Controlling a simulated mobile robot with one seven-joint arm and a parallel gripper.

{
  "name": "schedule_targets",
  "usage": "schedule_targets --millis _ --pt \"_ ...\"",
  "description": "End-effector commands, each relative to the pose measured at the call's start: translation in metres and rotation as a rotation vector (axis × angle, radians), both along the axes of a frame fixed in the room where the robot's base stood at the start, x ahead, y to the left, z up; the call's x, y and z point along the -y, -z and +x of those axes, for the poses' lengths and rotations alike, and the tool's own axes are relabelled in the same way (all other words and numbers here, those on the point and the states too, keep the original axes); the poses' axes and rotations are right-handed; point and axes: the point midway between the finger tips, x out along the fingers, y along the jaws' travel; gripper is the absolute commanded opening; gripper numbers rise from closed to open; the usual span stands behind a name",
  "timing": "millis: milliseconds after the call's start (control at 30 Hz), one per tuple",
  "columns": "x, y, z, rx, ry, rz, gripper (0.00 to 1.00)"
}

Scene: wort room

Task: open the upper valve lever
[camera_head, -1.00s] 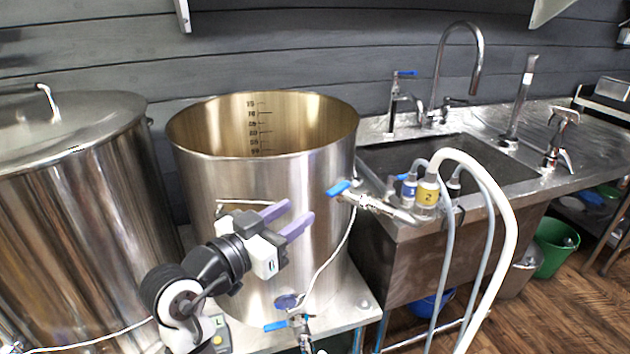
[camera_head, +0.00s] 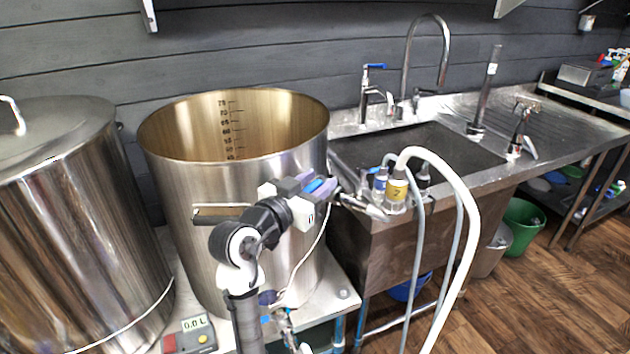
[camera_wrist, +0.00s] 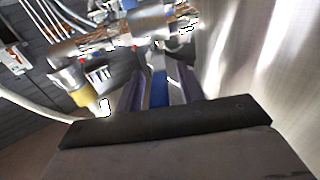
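The upper valve's blue lever (camera_head: 314,185) is on the right side of the open steel kettle (camera_head: 190,180). My gripper (camera_head: 318,186), with purple fingers, is at this lever. In the wrist view the blue lever (camera_wrist: 160,90) lies between the two fingers of my gripper (camera_wrist: 160,85). A gap seems to show on each side of the lever, so the fingers look open around it. The valve body (camera_wrist: 150,22) shows beyond the fingertips. In the head view my fingers hide part of the lever and valve.
A lower valve (camera_head: 280,318) sits near the kettle's base. A lidded steel kettle (camera_head: 65,210) stands at left. A sink (camera_head: 420,150) with a tap and hoses (camera_head: 455,200) is close on the right.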

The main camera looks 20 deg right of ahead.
Motion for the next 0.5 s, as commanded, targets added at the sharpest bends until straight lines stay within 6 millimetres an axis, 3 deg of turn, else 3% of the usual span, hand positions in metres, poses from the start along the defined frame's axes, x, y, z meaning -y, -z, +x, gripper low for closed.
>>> schedule_targets --millis 200,500 --pt "0.0001 0.0000 0.0003 0.000 -0.001 0.000 0.38" --pt "-0.0002 -0.0001 0.0002 0.000 -0.001 0.000 0.00"
